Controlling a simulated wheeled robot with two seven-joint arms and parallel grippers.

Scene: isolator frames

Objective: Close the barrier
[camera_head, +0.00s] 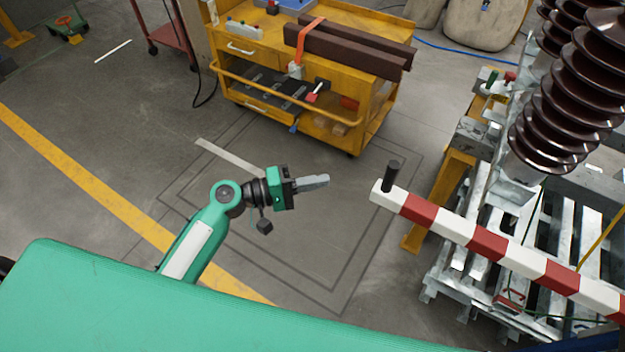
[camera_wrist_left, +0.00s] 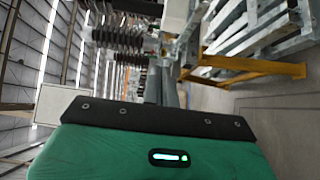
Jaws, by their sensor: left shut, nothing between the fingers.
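The barrier arm (camera_head: 487,243) is a red and white striped bar coming in from the right side of the head view. A short dark upright handle (camera_head: 391,175) stands near its white free end. My left gripper (camera_head: 326,181) is shut and empty. It points right, a short gap to the left of the barrier's free end. In the left wrist view, the gripper's green housing fills the bottom and the fingers do not show. The barrier is not clearly seen there. My right gripper is not in view.
A yellow tool cart (camera_head: 240,70) with dark beams stands at the back. A ribbed brown insulator (camera_head: 575,110) and a grey metal frame (camera_head: 470,270) stand at the right, near a yellow support (camera_head: 428,215). The floor around my left gripper is clear.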

